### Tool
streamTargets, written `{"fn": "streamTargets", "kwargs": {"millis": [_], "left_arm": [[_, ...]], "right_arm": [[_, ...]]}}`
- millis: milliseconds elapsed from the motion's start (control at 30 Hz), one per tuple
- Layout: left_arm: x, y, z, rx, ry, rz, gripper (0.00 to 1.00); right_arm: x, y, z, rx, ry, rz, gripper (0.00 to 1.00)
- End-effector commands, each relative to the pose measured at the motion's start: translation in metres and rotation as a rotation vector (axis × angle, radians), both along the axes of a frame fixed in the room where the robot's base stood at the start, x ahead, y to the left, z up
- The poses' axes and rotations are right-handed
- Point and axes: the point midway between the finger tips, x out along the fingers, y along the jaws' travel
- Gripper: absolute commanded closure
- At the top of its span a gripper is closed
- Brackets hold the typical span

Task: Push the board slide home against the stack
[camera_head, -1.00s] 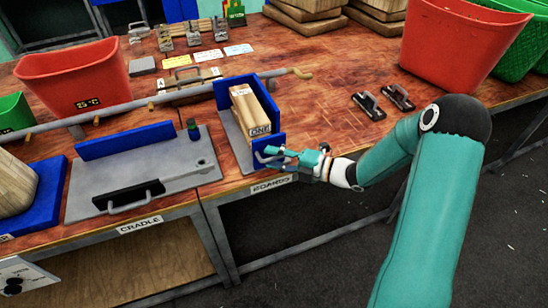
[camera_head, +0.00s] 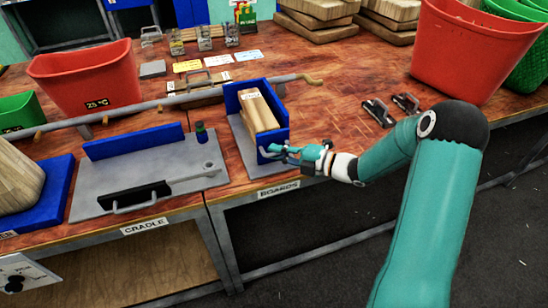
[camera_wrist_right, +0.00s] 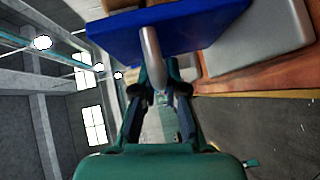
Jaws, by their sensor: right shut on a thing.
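The board slide is a blue upright plate (camera_head: 276,140) with a grey bar handle, at the front of the station labelled BOARDS. My right gripper (camera_head: 279,151) is shut on this handle, on the side facing me. In the right wrist view the fingers (camera_wrist_right: 157,88) close around the grey handle (camera_wrist_right: 151,58), with the blue plate (camera_wrist_right: 185,28) just beyond. The stack of pale wooden boards (camera_head: 257,109) stands behind the slide, with blue walls at its back and side. The slide hides the stack's lower front, so I cannot tell if they touch. My left gripper is out of view.
The grey base plate (camera_head: 248,160) has bare room in front of the slide. The cradle plate (camera_head: 90,190) lies to the left. Two black-handled tools (camera_head: 378,110) lie to the right. A long grey bar (camera_head: 150,105) runs behind the stations.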

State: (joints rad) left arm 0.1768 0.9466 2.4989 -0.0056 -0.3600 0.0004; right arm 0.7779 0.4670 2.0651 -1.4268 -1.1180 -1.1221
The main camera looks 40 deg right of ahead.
Motion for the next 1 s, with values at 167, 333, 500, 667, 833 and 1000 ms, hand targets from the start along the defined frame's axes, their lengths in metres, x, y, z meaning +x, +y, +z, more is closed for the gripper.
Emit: {"fn": "streamTargets", "kwargs": {"millis": [167, 333, 500, 667, 833, 1000], "left_arm": [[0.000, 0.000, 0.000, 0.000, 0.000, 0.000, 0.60], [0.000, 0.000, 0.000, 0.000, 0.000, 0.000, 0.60], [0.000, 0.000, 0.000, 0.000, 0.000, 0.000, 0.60], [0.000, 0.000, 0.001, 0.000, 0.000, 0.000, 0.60], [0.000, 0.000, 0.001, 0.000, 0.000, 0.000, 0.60], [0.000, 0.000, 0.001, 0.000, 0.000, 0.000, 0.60]], "right_arm": [[-0.001, -0.001, -0.003, -0.001, 0.007, -0.004, 0.86], [-0.002, -0.001, -0.002, 0.000, 0.005, -0.005, 0.63], [-0.002, -0.001, -0.001, 0.000, 0.004, -0.004, 0.63], [-0.004, -0.002, -0.001, -0.001, 0.003, -0.004, 0.63], [-0.018, -0.011, 0.002, -0.001, 0.003, -0.007, 0.63], [-0.046, -0.026, 0.005, -0.002, 0.004, -0.011, 0.63]]}}
